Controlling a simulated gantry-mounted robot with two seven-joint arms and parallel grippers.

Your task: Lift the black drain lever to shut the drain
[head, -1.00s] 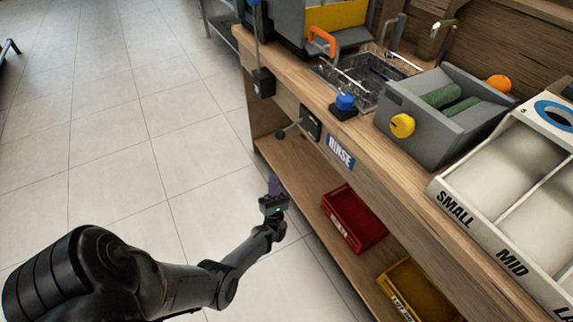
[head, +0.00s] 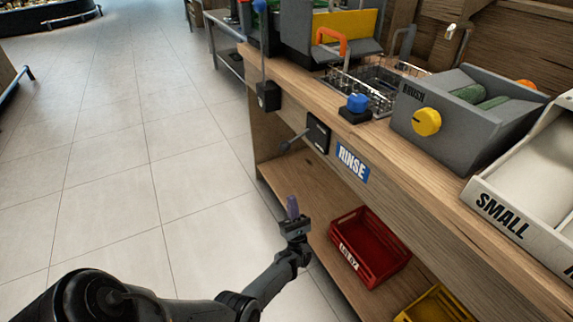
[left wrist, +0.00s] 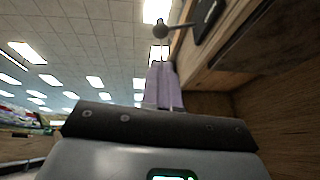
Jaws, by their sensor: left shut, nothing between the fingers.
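The black drain lever (head: 297,139) sticks out from a black plate on the bench front, left of the blue RINSE label. Its round-knobbed end points left and slightly down in the head view. The lever's knob (left wrist: 159,31) and part of its rod also show at the top of the left wrist view. My left gripper (head: 292,206) is below the lever, its purple fingers pointing up. My right gripper is not in view.
Above the lever are the wooden bench top, a blue knob (head: 357,102) and a wire basket (head: 378,84). Another lever box (head: 268,96) is mounted further left. A red crate (head: 368,247) and a yellow crate (head: 438,306) sit on the lower shelf. The tiled floor at left is open.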

